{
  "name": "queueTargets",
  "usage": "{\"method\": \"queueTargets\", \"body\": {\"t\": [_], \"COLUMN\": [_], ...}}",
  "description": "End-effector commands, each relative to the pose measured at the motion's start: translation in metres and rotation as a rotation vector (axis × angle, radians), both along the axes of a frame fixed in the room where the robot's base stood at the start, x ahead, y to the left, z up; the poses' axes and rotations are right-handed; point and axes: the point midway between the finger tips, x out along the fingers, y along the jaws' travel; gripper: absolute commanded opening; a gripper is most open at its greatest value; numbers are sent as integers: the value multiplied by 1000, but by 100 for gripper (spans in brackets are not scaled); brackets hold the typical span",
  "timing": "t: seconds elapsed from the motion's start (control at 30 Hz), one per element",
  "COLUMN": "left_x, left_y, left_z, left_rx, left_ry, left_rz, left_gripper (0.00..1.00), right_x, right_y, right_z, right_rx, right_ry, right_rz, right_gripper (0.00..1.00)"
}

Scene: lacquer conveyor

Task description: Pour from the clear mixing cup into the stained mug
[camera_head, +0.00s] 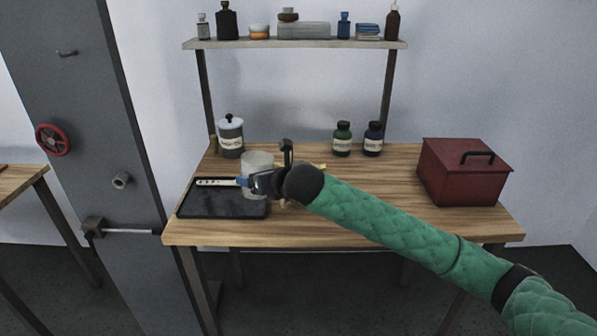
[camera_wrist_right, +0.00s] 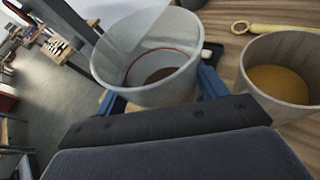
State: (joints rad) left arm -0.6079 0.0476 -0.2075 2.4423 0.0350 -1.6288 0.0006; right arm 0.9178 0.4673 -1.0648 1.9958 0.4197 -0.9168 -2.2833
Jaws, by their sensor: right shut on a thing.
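The clear mixing cup (camera_head: 257,162) is a translucent pale cup above the table's left part. In the right wrist view the clear cup (camera_wrist_right: 150,45) leans, with a little dark liquid at its bottom and a thin red line inside. My right gripper (camera_head: 250,184) is shut on it; its blue fingers (camera_wrist_right: 207,82) are on either side of it. A greyish-beige cup with amber contents, seemingly the stained mug (camera_wrist_right: 284,95), stands to the right in the wrist view, apart from the clear cup. In the head view my gripper and arm mostly hide it. My left gripper is in neither view.
A black tray (camera_head: 215,209) with a pale perforated strip (camera_head: 215,182) lies at the table's left front. A red box (camera_head: 463,174) is at right. A yellow-handled tool (camera_wrist_right: 275,27) lies beyond the mug.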

Motion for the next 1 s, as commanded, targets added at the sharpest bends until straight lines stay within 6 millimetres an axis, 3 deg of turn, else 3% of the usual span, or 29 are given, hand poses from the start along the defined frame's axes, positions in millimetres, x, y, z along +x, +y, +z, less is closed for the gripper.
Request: {"method": "queueTargets", "body": {"t": [0.2,0.63,1.0], "left_x": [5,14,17], "left_y": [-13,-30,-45], "left_z": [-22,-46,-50], "left_rx": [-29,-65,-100], "left_ry": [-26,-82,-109], "left_rz": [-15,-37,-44], "left_gripper": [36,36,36], "right_x": [3,11,18], "right_y": [-5,-17,-29], "right_z": [4,17,29], "right_rx": [93,276,433], "right_ry": [57,173,270], "right_rz": [1,0,0], "right_gripper": [45,45,45]}}
